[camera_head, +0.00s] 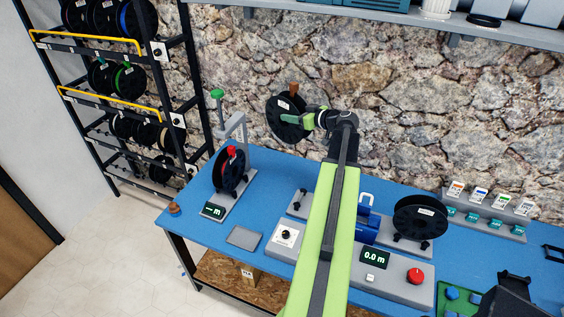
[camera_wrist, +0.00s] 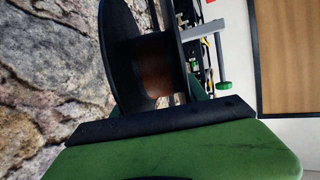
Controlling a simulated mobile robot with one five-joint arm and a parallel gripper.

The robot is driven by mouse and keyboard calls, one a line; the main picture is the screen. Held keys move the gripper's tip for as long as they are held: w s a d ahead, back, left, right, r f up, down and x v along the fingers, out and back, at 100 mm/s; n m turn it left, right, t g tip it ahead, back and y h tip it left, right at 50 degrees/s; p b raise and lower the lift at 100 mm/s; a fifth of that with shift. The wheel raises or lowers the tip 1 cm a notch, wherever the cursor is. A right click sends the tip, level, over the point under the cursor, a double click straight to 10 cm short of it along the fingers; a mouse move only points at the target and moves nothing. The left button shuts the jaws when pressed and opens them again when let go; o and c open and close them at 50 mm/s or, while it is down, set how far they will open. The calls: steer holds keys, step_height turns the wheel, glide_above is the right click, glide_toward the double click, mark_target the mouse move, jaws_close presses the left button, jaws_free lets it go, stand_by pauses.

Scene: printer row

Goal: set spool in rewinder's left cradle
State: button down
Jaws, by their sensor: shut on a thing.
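A black spool with brown filament (camera_head: 281,120) is held up in the air above the back of the bench, in front of the stone wall. My gripper (camera_head: 297,118) is shut on this spool. In the wrist view the spool's dark flange (camera_wrist: 119,55) and brown winding (camera_wrist: 157,68) stand just beyond the gripper's dark finger. The rewinder (camera_head: 394,284) sits on the blue bench below. Its left cradle (camera_head: 298,204) looks empty and is partly hidden by my arm. Its right side carries a black spool (camera_head: 420,216).
A stand with a green knob (camera_head: 217,93) and another black spool (camera_head: 229,171) rises at the bench's left. A spool rack (camera_head: 120,100) stands further left. A grey shelf runs along the wall above. A sloped holder with small cards (camera_head: 484,215) is at right.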

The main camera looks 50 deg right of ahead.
steer(key=shift+s, duration=0.15)
steer(key=a+f+n+g+y+b, duration=0.2)
steer(key=f+b, duration=0.5)
steer(key=f, duration=0.3)
steer(key=a+f+n+g+y+b, duration=0.2)
steer(key=f+b, duration=0.5)
steer(key=f, duration=0.4)
steer(key=shift+s+a+b, duration=0.3)
steer(key=shift+a+b, duration=0.1)
steer(key=shift+a, duration=0.15)
steer(key=s+d+f+b, duration=0.2)
steer(key=s, duration=0.4)
steer(key=s+d+f+b, duration=0.2)
steer(key=s, duration=0.5)
steer(key=shift+d+f, duration=0.15)
steer(key=shift+f, duration=0.05)
steer(key=c, duration=0.5)
jaws_free()
steer(key=shift+s, duration=0.1)
